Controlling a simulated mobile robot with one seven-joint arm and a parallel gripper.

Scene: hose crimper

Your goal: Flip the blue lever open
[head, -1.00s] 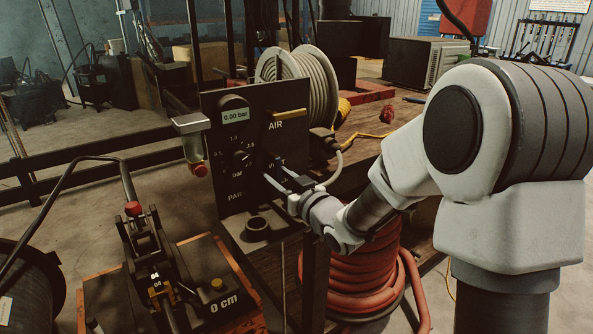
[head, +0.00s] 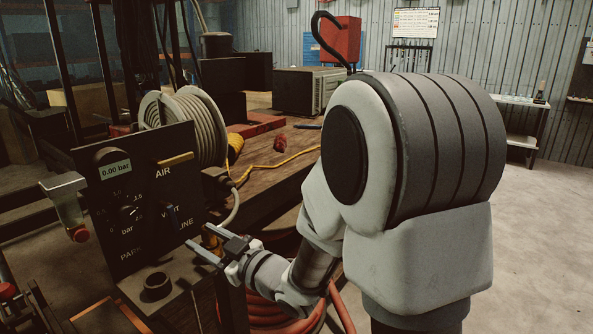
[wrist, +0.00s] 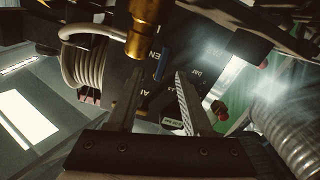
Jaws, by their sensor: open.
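A blue lever (wrist: 163,64) shows in the wrist view on the black panel, beside partly hidden lettering. It appears between the lines of my two fingertips, and I see no contact. The panel (head: 112,208) stands at the left there, with AIR, VENT and LINE labels. My gripper (head: 199,236) is open and empty in front of the panel's lower right corner. In the wrist view my gripper (wrist: 158,76) has its two fingers apart, pointing at the panel.
A brass fitting (wrist: 142,30) is close to the left finger in the wrist view. A yellow lever (head: 175,160) sits by AIR, and a gauge reads 0.00 bar (head: 115,170). A hose reel (head: 192,125) stands behind. A red hose (head: 265,312) is below my gripper. Open floor lies right.

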